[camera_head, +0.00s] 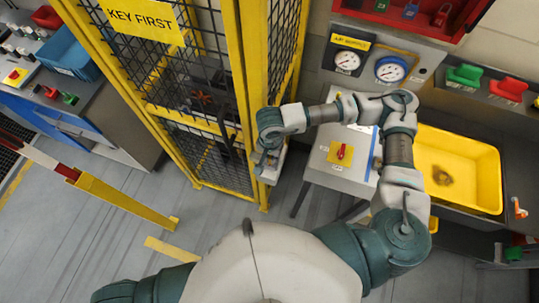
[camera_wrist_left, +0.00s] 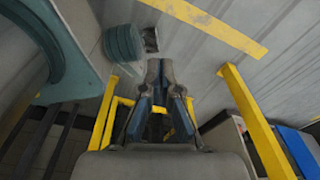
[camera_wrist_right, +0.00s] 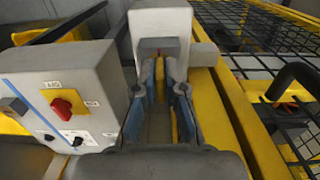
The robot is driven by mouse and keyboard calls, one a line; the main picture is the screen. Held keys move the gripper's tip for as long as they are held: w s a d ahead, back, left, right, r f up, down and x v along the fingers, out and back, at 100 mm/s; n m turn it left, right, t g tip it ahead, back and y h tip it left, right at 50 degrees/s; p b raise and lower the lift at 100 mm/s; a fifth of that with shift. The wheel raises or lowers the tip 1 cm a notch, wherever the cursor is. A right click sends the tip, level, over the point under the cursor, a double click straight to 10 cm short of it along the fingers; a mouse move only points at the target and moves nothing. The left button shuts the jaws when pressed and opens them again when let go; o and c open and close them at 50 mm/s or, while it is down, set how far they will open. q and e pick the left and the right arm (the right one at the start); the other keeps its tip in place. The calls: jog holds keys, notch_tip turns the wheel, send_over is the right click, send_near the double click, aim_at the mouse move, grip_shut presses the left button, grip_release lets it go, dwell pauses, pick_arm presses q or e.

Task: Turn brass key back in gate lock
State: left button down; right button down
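The yellow-framed gate (camera_head: 240,100) with black mesh stands at the centre of the head view. The grey lock box (camera_wrist_right: 160,30) is on its yellow post, straight ahead of my right gripper (camera_wrist_right: 159,75). A narrow brass-coloured piece, apparently the brass key (camera_wrist_right: 159,70), shows between the right fingertips. The fingers close around it and hide most of it, so its turn angle cannot be read. In the head view the right gripper (camera_head: 268,165) is at the gate's post. My left gripper (camera_wrist_left: 160,75) is empty, its fingertips together, pointing at the floor.
A grey control box (camera_head: 341,155) with a red knob stands right of the gate, close to my right gripper. A yellow bin (camera_head: 480,175) lies further right. A yellow barrier arm (camera_head: 125,203) crosses the left floor. A black handle (camera_wrist_right: 298,80) is on the gate.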

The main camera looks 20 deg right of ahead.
jog(key=shift+w+d, duration=0.15)
jog(key=shift+d, duration=0.15)
jog(key=shift+w+a, duration=0.1)
jog(key=shift+b, duration=0.35)
jog(key=shift+a+n+b, duration=0.1)
jog(key=shift+n+b, duration=0.2)
jog(key=shift+n, duration=0.1)
pick_arm(q)
jog(key=shift+s+d+f+b, duration=0.1)
jog(key=shift+d+f+b, duration=0.1)
jog(key=shift+f+b, duration=0.35)
jog(key=shift+d+f+b, duration=0.25)
jog(key=shift+f+b, duration=0.05)
jog(key=shift+f, duration=0.45)
jog(key=shift+s+d+f+b, duration=0.1)
jog(key=shift+d+f+b, duration=0.1)
jog(key=shift+f+b, duration=0.35)
pick_arm(e)
jog(key=shift+n, duration=1)
pick_arm(q)
jog(key=shift+f, duration=0.1)
pick_arm(e)
jog(key=shift+r, duration=0.1)
pick_arm(q)
jog(key=shift+s+f+b, duration=0.1)
jog(key=shift+f+b, duration=1.65)
jog(key=shift+f, duration=0.15)
pick_arm(e)
jog(key=shift+n, duration=1.5)
